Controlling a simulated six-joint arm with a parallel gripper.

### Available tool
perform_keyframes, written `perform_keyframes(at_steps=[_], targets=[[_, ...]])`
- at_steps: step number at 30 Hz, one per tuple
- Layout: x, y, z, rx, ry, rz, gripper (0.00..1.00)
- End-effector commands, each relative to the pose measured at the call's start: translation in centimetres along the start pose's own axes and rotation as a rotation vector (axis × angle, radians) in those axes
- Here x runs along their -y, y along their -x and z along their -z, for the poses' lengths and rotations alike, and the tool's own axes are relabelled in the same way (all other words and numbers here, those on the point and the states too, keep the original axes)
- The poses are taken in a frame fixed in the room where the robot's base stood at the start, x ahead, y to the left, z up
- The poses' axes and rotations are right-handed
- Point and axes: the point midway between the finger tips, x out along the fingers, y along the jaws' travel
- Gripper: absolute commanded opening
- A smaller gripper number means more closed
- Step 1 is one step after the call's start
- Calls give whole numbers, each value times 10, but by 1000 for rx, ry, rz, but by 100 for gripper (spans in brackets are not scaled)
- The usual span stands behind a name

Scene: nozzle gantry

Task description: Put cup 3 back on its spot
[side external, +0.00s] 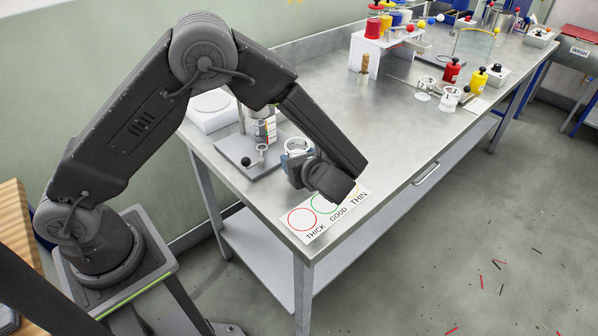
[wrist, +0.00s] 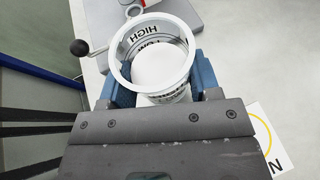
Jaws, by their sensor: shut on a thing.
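My gripper (side external: 299,165) is above the near left part of the steel bench. Its blue fingers (wrist: 162,78) are shut around a white-rimmed cup (wrist: 160,25), seen from above in the wrist view with lettering such as HIGH on its wall. The held cup also shows in the side view (side external: 297,145), and its number cannot be read. Two similar white cups, a left one (side external: 426,86) and one marked 1 (side external: 449,99), stand farther right on the bench. A small pale card (side external: 477,106) lies bare beside the cup marked 1.
A card with coloured circles (side external: 302,219), marked THICK, GOOD and THIN, lies at the bench's near edge. Red (side external: 452,71) and yellow (side external: 477,82) containers stand near the two cups. The bench middle is clear.

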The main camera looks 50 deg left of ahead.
Motion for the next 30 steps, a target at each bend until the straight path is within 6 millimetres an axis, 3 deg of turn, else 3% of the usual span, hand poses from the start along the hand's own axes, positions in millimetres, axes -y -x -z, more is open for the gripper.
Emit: perform_keyframes(at_steps=[9, 21, 22, 30], targets=[[0, -14, 34, 1, -3, 1, 34], [0, -16, 38, 0, 1, 1, 34], [0, -16, 38, 0, 1, 1, 60], [0, -16, 37, 0, 1, 1, 82]])
